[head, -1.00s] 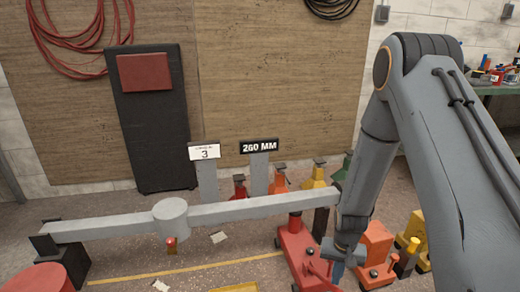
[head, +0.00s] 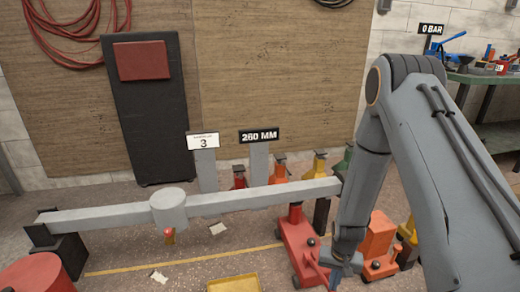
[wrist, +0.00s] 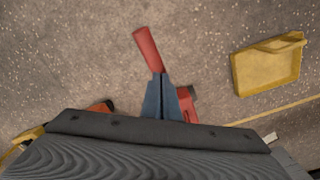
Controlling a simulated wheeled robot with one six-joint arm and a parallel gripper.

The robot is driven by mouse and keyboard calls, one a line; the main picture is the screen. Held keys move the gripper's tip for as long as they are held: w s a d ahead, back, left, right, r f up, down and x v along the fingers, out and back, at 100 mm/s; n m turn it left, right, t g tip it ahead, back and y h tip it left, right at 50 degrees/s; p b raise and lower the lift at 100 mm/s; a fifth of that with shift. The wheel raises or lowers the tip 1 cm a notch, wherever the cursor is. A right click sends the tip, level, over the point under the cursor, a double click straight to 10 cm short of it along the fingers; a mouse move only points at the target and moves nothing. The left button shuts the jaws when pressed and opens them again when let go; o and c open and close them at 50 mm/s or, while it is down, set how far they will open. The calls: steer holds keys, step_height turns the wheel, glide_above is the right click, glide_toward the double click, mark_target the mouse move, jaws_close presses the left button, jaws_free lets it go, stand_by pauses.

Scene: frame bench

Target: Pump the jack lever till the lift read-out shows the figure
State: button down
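The jack (head: 298,238) is a low red trolley under the right end of a grey beam (head: 245,199). Its red lever (wrist: 147,50) shows in the wrist view, running up-left past my fingertips. My gripper (wrist: 161,78) has its two blue-grey fingers close together on the lever, which the fingers partly cover. In the head view my gripper (head: 338,271) is low beside the jack, partly hidden by my wrist. The lift read-out (head: 259,136) shows 260 MM. A white card (head: 203,142) beside it shows 3; its small top line is unreadable.
Several coloured stands (head: 279,169) line the wall behind the beam. An orange jack (head: 379,240) stands right of my wrist. A yellow tray (head: 234,284) lies on the floor in front. A 0 BAR sign (head: 431,29) stands over the bench (head: 492,78) at right.

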step_height(320, 180, down, 2)
steer(key=shift+b, duration=0.35)
step_height(320, 180, up, 8)
steer(key=p, duration=0.6)
steer(key=shift+r+p, duration=0.15)
steer(key=shift+p, duration=0.2)
step_height(320, 180, down, 8)
steer(key=b, duration=0.4)
steer(key=r+p, duration=0.6)
steer(key=r, duration=0.2)
steer(key=shift+s, duration=0.2)
steer(key=shift+w+f, duration=0.1)
stand_by(1.0)
